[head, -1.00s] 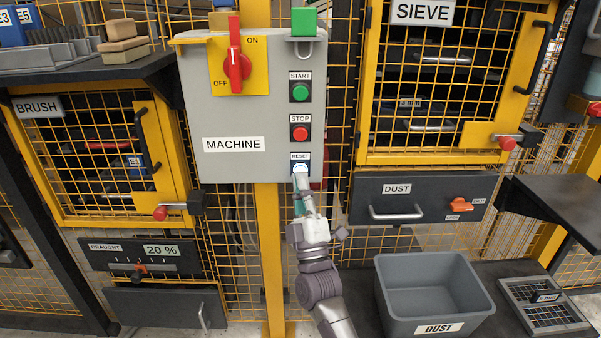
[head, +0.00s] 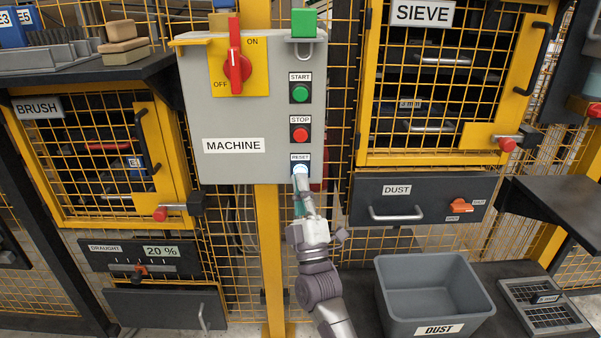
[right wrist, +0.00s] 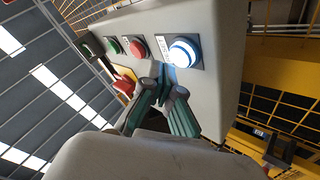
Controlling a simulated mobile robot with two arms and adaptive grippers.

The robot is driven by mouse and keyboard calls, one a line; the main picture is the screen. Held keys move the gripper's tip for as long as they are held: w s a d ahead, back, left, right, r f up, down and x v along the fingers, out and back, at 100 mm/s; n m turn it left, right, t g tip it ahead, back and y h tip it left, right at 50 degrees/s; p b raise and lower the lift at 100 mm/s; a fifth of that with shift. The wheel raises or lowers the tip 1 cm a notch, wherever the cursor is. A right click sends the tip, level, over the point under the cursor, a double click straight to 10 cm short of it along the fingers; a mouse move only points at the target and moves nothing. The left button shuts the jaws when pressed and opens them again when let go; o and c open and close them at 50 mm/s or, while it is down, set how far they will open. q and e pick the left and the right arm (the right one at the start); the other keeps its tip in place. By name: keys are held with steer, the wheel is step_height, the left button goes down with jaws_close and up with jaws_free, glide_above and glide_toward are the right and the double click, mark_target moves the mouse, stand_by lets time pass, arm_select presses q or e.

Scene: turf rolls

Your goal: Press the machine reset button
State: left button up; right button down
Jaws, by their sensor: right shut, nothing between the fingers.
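The grey machine box (head: 232,165) carries the reset button (head: 300,169) under its RESET label at the lower right. The button looks white with a blue ring, and it shows bright in the right wrist view (right wrist: 183,53). My right gripper (head: 299,184) is shut and empty, reaching up from below with its tips just under the button. In the right wrist view, the fingertips (right wrist: 167,92) are close to the button's lower side; I cannot tell whether they touch it. My left gripper is not in view.
Above the reset button are the red stop button (head: 300,134) and green start button (head: 300,93). A red rotary switch (head: 236,68) is at the upper left of the box. The DUST drawer (head: 385,190) and grey dust bin (head: 435,290) are to the right of my arm.

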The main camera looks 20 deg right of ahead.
steer(key=shift+w, duration=0.2)
steer(key=shift+w+d, duration=0.1)
steer(key=shift+w, duration=0.15)
